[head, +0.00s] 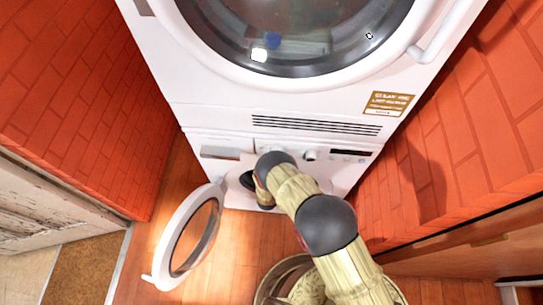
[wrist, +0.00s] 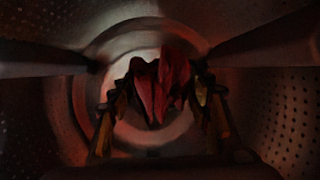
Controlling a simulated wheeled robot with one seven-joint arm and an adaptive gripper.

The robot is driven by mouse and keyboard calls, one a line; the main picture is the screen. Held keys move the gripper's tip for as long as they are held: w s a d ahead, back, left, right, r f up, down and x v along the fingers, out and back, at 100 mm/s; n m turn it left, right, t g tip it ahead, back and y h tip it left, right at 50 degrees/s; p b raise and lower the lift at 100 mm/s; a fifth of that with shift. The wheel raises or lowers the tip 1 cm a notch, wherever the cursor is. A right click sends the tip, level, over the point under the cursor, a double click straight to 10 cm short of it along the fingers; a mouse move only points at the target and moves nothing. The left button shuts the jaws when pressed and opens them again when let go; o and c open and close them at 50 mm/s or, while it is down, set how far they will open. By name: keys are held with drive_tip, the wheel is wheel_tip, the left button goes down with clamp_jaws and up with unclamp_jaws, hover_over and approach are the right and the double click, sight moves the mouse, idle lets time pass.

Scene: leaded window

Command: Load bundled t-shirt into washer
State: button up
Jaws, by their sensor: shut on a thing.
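The washer (head: 350,170) is the lower white machine in the head view. Its round door (head: 163,240) stands open to the left. My arm reaches into its dark opening, which hides my gripper in the head view. In the wrist view my gripper (wrist: 160,98) is inside the perforated metal drum (wrist: 275,110). It is shut on the bundled t-shirt (wrist: 165,80), a crumpled dark red cloth between the fingers. The drum's pale round back lies behind the cloth. The light is dim, and I cannot tell whether the cloth touches the drum.
A second white machine (head: 225,110) with a shut round glass door stands above the washer. Red brick walls (head: 90,110) close in on both sides. The wooden floor (head: 245,235) is clear between the open door and my arm. A wooden counter (head: 470,255) is at lower right.

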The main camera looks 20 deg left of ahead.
drive_tip(key=o, duration=1.3)
drive_tip(key=v, duration=1.2)
drive_tip(key=shift+d, duration=0.1)
